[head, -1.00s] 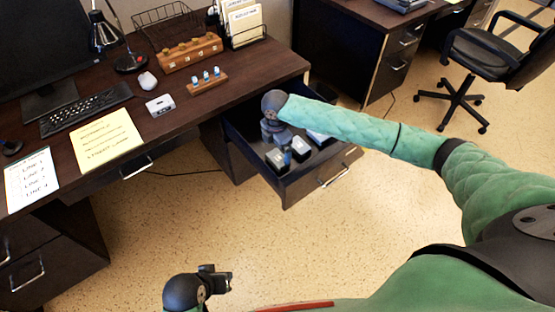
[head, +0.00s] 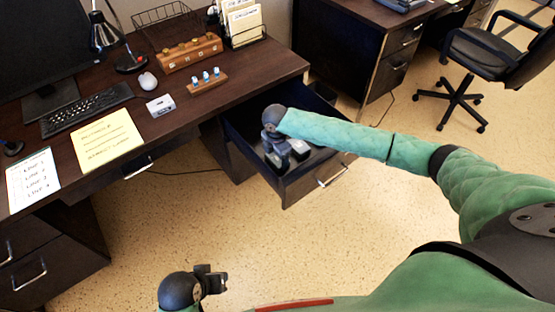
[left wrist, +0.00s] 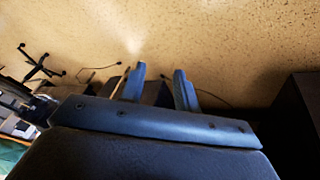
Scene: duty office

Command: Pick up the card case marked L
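My right gripper (head: 279,161) points down into the drawer, at or just above the cases. Its fingertips are hidden, so I cannot tell whether it is open or holds anything. My left gripper (head: 218,281) is low over the floor, away from the desk. In the left wrist view its two fingers (left wrist: 158,88) stand apart with nothing between them.
A second desk (head: 345,55) and an office chair (head: 490,55) stand at the right. The floor in front is clear.

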